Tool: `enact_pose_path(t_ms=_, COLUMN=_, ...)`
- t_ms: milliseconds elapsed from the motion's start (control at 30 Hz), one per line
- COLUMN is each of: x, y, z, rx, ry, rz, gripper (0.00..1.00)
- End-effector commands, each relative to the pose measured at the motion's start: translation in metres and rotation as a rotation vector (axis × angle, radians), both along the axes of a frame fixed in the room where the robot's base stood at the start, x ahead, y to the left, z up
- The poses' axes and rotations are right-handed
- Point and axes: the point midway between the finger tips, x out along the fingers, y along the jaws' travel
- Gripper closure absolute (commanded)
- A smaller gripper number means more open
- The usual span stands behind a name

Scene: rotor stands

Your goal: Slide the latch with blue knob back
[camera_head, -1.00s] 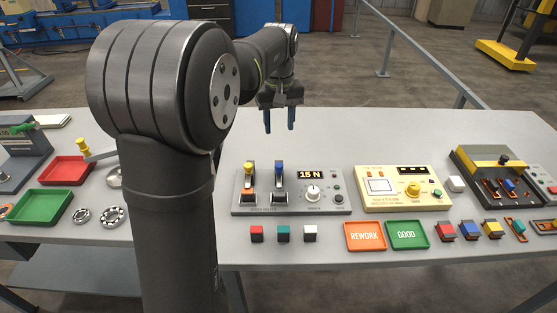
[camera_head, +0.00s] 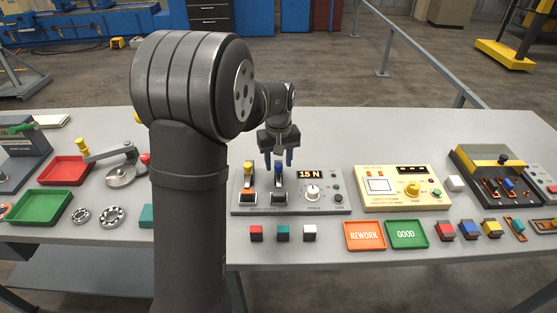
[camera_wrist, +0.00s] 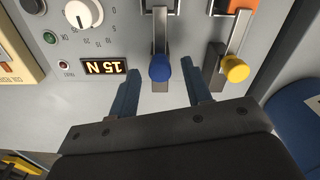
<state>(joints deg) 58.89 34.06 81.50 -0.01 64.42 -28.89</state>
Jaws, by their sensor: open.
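The blue knob (camera_wrist: 160,68) sits on a grey latch slide (camera_wrist: 160,25) on the grey panel box. It also shows in the head view (camera_head: 279,167), just under my gripper. My gripper (camera_wrist: 160,92) is open and points down at the panel. In the wrist view its two blue fingers lie to the left and right of the blue knob, with gaps on both sides; nothing is held. I cannot tell how far above the knob the fingertips are. A second latch with a yellow knob (camera_wrist: 235,69) stands just right of the right finger; it also shows in the head view (camera_head: 248,167).
The panel box carries a display reading 15 N (camera_head: 309,174) and a white dial (camera_head: 312,192). Red, teal and white blocks (camera_head: 283,233) lie in front of it. A cream-coloured tester (camera_head: 403,188) stands to the right. The table behind the panel is clear.

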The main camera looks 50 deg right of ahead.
Motion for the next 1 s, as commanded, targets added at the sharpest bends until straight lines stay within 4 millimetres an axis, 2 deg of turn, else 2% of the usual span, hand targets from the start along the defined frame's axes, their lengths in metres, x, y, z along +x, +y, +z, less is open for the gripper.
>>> enact_pose_path(t_ms=67, x=0.000, y=0.000, z=0.000, rx=0.000, ry=0.000, rz=0.000, gripper=0.57)
enact_pose_path(t_ms=200, x=0.000, y=0.000, z=0.000, rx=0.000, ry=0.000, rz=0.000, gripper=0.85)
enact_pose_path(t_ms=300, x=0.000, y=0.000, z=0.000, rx=0.000, ry=0.000, rz=0.000, gripper=1.00)
enact_pose_path(t_ms=467, x=0.001, y=-0.001, z=0.001, rx=0.000, ry=0.000, rz=0.000, gripper=1.00)
enact_pose_path(t_ms=800, x=0.027, y=-0.028, z=0.001, rx=-0.001, ry=-0.001, rz=0.000, gripper=1.00)
enact_pose_path(t_ms=1000, x=0.029, y=-0.030, z=0.002, rx=-0.004, ry=-0.003, rz=0.000, gripper=1.00)
